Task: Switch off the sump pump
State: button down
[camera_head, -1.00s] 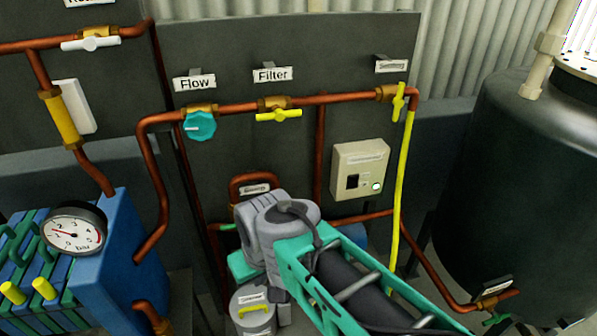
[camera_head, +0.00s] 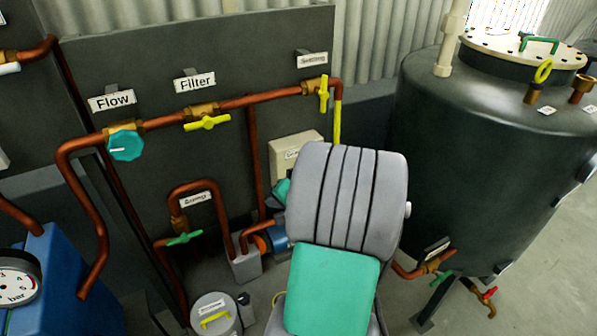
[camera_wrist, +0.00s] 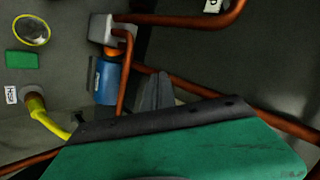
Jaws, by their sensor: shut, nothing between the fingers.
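The beige switch box (camera_head: 288,150) is on the dark panel, right of the middle. A blue motor with an orange end (camera_head: 273,238), apparently the pump, is low beside a small grey box with copper pipes. A blue body also shows in the wrist view (camera_wrist: 107,82). My gripper (camera_wrist: 158,92) shows as dark grey fingers close together above the green housing in the wrist view. It looks empty. In the head view my arm hides the fingers, and contact with the box cannot be told.
Copper pipes with the Flow valve (camera_head: 126,145), the Filter valve (camera_head: 207,122) and another yellow valve (camera_head: 323,95) cross the panel. A dark tank (camera_head: 470,150) stands at right. A grey canister (camera_head: 215,312) stands low in front. Floor is bare at far right.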

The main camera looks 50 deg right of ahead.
jog(key=s+d+m+t+h, duration=0.2)
jog(key=s+d+m, duration=0.4)
jog(key=d, duration=0.6)
jog(key=shift+s+d+r+m+t+h, duration=0.2)
jog(key=shift+m+t+h, duration=0.15)
jog(key=shift+h, duration=0.45)
jog(key=r+p+x, duration=0.1)
jog(key=p+x, duration=0.2)
jog(key=x, duration=1)
jog(key=shift+w+d+r, duration=0.15)
jog(key=shift+w+r, duration=0.05)
jog(key=shift+w, duration=0.35)
jog(key=shift+d+p, duration=0.1)
jog(key=shift+p, duration=0.2)
